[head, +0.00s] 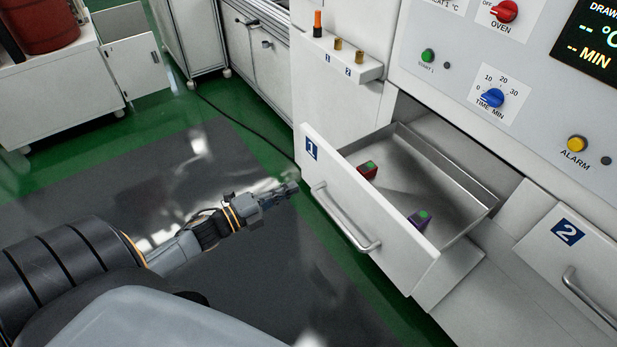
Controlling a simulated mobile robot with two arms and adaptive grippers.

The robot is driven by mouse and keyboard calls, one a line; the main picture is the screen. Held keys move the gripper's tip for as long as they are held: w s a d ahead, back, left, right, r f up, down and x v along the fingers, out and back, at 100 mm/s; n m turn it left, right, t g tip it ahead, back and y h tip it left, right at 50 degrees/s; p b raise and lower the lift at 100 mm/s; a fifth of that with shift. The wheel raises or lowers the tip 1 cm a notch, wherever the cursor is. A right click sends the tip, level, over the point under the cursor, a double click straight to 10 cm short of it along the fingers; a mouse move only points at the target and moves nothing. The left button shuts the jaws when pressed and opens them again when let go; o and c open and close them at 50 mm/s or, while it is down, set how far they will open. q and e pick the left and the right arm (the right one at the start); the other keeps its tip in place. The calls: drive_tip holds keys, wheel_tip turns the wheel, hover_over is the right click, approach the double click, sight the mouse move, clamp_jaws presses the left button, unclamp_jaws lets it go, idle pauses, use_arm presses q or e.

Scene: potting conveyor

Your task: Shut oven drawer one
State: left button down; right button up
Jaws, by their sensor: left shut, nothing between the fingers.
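Oven drawer one (325,182), white with a blue label "1" and a long bar handle (345,220), stands pulled open from the oven. Its metal tray (440,185) holds a small red block with a green top (368,170) and a small purple block with a green top (419,220). My left gripper (292,187) is shut and empty, just left of the drawer's front, near the handle's upper end. I cannot tell whether it touches the front. My right gripper is not in view.
Drawer two (540,255) is closed at right. The oven panel above has a red knob (504,11), a blue timer knob (492,97) and a yellow alarm button (577,143). The floor before the drawer is clear.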

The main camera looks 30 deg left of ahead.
sight(318, 175)
use_arm(q)
drive_tip(key=x, duration=0.5)
drive_tip(key=shift+w+p, duration=0.1)
drive_tip(key=shift+p, duration=0.3)
drive_tip(key=shift+w+d, duration=0.2)
drive_tip(key=shift+w, duration=0.25)
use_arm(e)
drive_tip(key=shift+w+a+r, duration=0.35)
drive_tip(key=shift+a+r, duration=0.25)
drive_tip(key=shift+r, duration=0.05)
